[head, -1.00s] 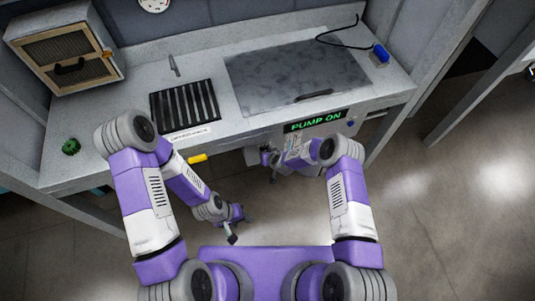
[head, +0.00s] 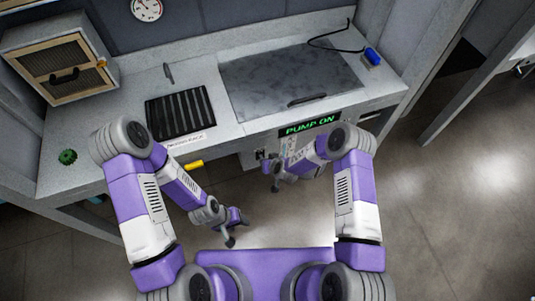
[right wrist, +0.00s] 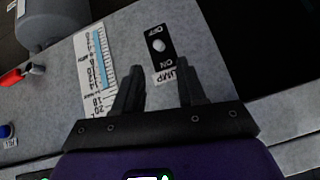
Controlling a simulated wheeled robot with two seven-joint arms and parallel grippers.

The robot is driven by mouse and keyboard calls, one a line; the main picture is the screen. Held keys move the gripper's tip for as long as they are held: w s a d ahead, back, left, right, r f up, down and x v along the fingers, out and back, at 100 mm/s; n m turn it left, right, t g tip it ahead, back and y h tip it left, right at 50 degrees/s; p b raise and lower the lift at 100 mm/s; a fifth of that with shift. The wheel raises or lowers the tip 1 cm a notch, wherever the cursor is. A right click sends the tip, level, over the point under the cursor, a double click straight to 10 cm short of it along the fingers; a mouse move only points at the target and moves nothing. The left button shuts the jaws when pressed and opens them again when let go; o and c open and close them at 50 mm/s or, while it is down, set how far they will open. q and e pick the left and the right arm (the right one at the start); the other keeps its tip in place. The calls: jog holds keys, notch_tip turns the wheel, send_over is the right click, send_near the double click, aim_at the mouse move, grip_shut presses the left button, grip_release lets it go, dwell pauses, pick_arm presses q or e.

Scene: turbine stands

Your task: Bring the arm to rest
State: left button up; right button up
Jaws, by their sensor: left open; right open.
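My left arm comes in from the left in the head view, and its gripper (head: 233,228) hangs low in front of the counter, open and empty. My right arm bends in towards the counter front.
A lit PUMP ON sign (head: 310,125) is on the counter front (head: 235,135). On the counter are a black slotted rack (head: 180,112), a grey plate with a handle (head: 290,80), a wooden-framed box (head: 60,65), a green knob (head: 67,157) and a blue item (head: 373,56). Open floor lies right.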

jog(key=s+d+r+m+g, duration=0.2)
jog(key=s+d+g, duration=0.1)
jog(key=s, duration=1)
jog(key=s+d+r+m+g, duration=0.2)
jog(key=s+d+r+g, duration=0.1)
jog(key=s, duration=1.1)
jog(key=shift+d+g+y, duration=0.3)
jog(key=shift+d+g, duration=0.2)
jog(key=shift+d, duration=0.4)
jog(key=shift+r, duration=0.1)
